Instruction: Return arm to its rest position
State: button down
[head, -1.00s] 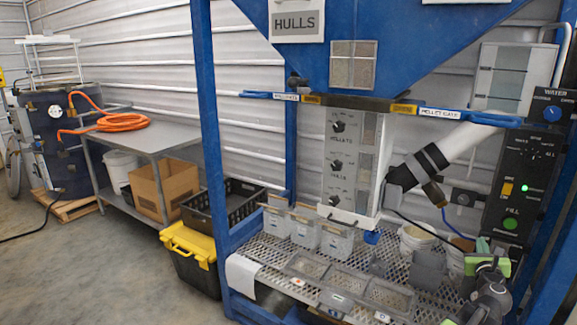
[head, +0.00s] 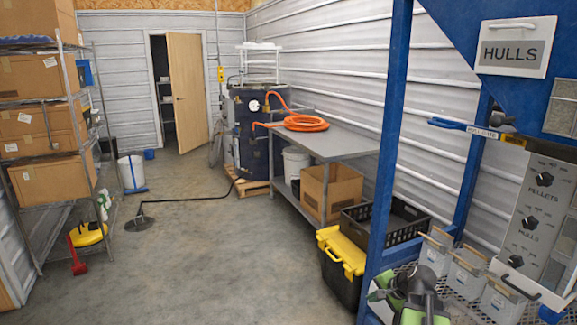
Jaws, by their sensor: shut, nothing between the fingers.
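My gripper (head: 394,288), dark grey with green parts, is low in the head view, right of centre. It is shut with nothing held. My folded arm shows just below it, cut off by the bottom edge. It appears in front of the blue hopper frame's left post (head: 388,150) and the left end of the mesh shelf (head: 458,308). I cannot tell the exact gap between them.
Several small grey bins (head: 466,274) stand on the mesh shelf beneath the control panel (head: 540,215). A black tote with a yellow lid (head: 342,252) stands left of the post. A metal table (head: 345,147) stands behind. Open concrete floor (head: 235,265) lies to the left.

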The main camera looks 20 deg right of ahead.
jog(key=s+a+n+g+p, duration=0.1)
jog(key=a+n, duration=0.6)
jog(key=a, duration=0.9)
jog(key=s+a+r+n+g+h+p, duration=0.1)
jog(key=a+n+g+p, duration=0.3)
jog(key=a, duration=1.3)
jog(key=s+n+g, duration=0.1)
jog(key=n+g, duration=0.1)
jog(key=n, duration=0.1)
jog(key=shift+a+r+n+g, duration=0.15)
jog(key=shift+r+n+g, duration=0.1)
jog(key=shift+n+g, duration=0.05)
